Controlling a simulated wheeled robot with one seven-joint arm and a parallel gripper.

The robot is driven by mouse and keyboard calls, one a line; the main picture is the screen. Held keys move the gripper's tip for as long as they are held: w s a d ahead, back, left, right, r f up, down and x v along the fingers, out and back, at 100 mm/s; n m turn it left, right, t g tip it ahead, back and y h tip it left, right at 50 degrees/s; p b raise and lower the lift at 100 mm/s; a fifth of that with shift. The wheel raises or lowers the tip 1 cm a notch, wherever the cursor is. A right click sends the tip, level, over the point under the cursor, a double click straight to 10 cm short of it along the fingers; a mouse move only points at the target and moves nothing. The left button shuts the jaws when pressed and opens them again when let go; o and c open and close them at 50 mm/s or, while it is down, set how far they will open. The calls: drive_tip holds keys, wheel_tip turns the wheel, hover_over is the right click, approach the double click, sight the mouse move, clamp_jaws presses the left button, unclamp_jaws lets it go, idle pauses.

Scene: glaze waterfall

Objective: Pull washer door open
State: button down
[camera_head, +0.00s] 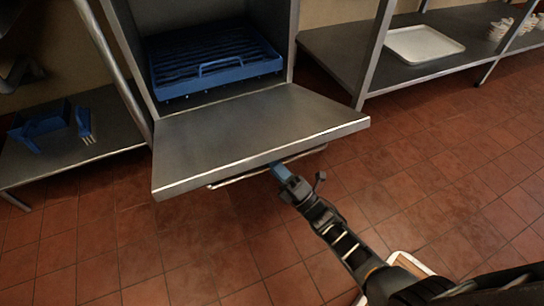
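The washer door (250,132) is a flat grey metal panel, folded down and lying nearly level in front of the washer opening. A thin metal bar handle (240,180) runs along its outer edge, partly hidden below the panel. My gripper (282,172) is at that outer edge, right of the middle, with a blue fingertip reaching to the handle. The panel and the gripper's own body hide the fingers, so I cannot tell whether they close around the bar or only touch it.
Inside the washer is a blue rack (215,66). A low shelf (75,155) on the left holds blue items. A shelf (400,72) on the right holds a white tray (424,45) and stacked dishes. The tiled floor (440,160) at right is open.

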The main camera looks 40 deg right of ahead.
drive_tip(key=shift+w+f, duration=0.15)
drive_tip(key=shift+f, duration=0.45)
drive_tip(key=c, duration=1.1)
unclamp_jaws()
drive_tip(key=shift+o, duration=0.2)
drive_tip(key=shift+y, duration=0.3)
drive_tip(key=v, duration=0.8)
drive_tip(key=shift+f, duration=0.1)
